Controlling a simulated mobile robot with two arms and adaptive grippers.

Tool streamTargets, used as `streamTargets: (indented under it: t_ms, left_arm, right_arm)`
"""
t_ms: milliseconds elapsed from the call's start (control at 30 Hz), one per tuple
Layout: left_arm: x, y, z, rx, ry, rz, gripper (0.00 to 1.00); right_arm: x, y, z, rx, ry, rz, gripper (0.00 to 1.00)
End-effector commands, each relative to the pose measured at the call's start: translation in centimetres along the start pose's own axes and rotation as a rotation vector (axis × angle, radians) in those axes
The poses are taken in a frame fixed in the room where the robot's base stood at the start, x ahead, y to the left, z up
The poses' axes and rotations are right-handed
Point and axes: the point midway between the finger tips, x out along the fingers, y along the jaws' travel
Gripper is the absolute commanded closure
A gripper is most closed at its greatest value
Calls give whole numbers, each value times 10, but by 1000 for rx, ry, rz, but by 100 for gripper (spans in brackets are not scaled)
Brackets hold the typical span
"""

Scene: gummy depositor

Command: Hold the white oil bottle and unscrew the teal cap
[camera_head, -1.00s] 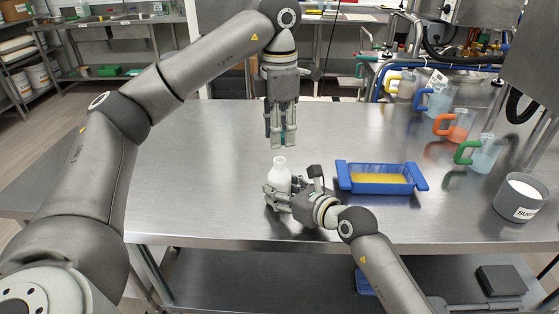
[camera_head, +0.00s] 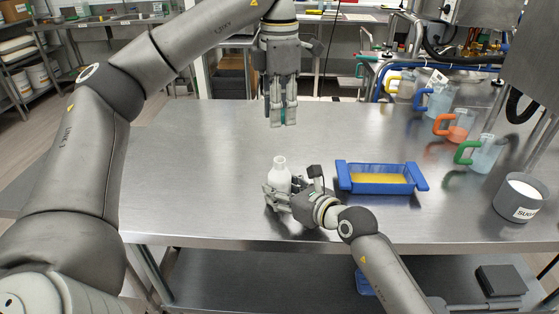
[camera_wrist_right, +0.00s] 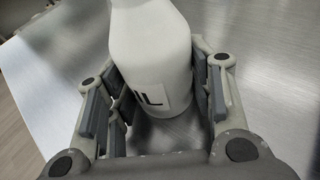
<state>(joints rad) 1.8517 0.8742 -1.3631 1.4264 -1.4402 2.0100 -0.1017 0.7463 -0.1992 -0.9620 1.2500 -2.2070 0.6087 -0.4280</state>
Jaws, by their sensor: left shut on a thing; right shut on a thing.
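The white oil bottle (camera_head: 280,166) stands upright on the steel table, its narrow white neck bare. My right gripper (camera_head: 278,192) is shut around its lower body. In the right wrist view the bottle (camera_wrist_right: 155,50) sits between the finger pads, with part of a black-lettered label showing; its top is out of frame. My left gripper (camera_head: 283,119) points down, above and apart from the bottle. It is shut on the teal cap (camera_head: 283,115), of which only a sliver shows between the fingers.
A blue tray (camera_head: 378,189) with yellow contents lies right of the bottle. A grey sugar tub (camera_head: 507,209) stands at the table's right end. Several jugs with coloured handles, one orange (camera_head: 457,126), line the right back. The table's left side is clear.

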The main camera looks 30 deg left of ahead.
Motion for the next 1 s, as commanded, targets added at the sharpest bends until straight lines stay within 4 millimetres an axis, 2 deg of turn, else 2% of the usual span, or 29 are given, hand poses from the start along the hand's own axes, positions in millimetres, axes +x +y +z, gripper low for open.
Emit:
streamTargets:
  t_ms: [33,100,400,433,600,833,967,1000]
  left_arm:
    - [0,0,0,0,0,0,100]
    - [0,0,0,0,0,0,100]
    - [0,0,0,0,0,0,100]
    - [0,0,0,0,0,0,100]
    - [0,0,0,0,0,0,100]
    - [0,0,0,0,0,0,100]
    - [0,0,0,0,0,0,100]
    - [0,0,0,0,0,0,100]
  right_arm:
    - [0,0,-1,0,2,0,54]
    - [0,0,-1,0,2,0,62]
    - [0,0,-1,0,2,0,62]
    - [0,0,-1,0,2,0,47]
    - [0,0,-1,0,2,0,26]
    - [0,0,0,0,1,0,26]
    - [0,0,0,0,0,0,11]
    - [0,0,0,0,0,0,11]
